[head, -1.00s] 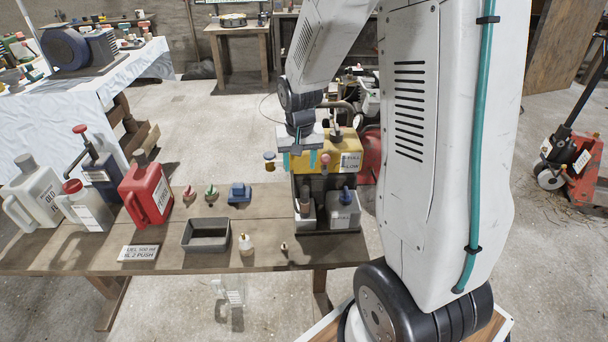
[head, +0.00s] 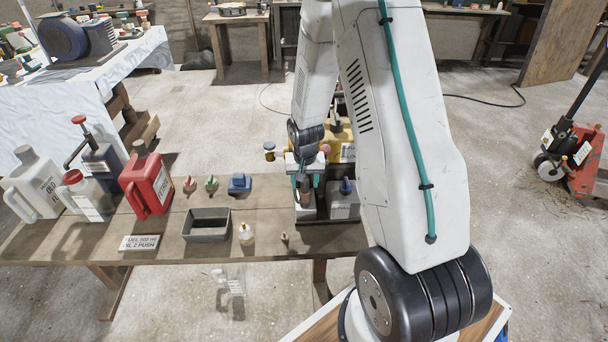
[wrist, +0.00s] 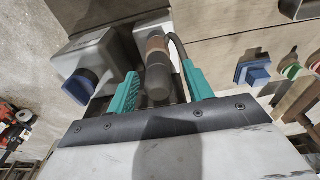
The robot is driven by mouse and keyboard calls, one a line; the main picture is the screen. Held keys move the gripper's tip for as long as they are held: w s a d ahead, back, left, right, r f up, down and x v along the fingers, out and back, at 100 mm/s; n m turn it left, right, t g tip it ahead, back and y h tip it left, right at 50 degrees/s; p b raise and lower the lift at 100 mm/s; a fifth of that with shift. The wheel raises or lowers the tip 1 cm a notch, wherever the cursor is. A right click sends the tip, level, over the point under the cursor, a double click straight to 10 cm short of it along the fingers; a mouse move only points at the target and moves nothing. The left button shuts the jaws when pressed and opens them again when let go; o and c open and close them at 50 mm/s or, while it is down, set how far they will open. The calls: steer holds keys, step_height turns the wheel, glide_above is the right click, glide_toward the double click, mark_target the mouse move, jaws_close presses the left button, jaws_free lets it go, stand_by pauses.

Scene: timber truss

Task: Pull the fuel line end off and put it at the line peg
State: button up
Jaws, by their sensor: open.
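My gripper (head: 305,168) is open above the grey unit at the right end of the bench. In the wrist view its two teal fingers (wrist: 161,92) stand on either side of a dark grey cylinder with a brown band (wrist: 157,70), which looks like the fuel line end. A black hose (wrist: 181,58) curves beside it. I cannot tell whether either finger touches it. The cylinder sits on a light grey body. A small upright peg (head: 285,238), possibly the line peg, stands near the bench's front edge.
A grey tank with a blue cap (wrist: 80,86) is close beside the fingers. A yellow tank (head: 338,135) stands behind. A dark tray (head: 207,225), a small bottle (head: 246,234), a blue part (head: 239,184) and a red can (head: 147,183) are further left on the bench.

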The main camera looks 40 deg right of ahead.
steer(key=shift+f, duration=0.15)
steer(key=c, duration=1.1)
steer(key=shift+o, duration=1.2)
jaws_close()
steer(key=shift+s, duration=0.1)
steer(key=shift+r, duration=0.65)
jaws_free()
jaws_close()
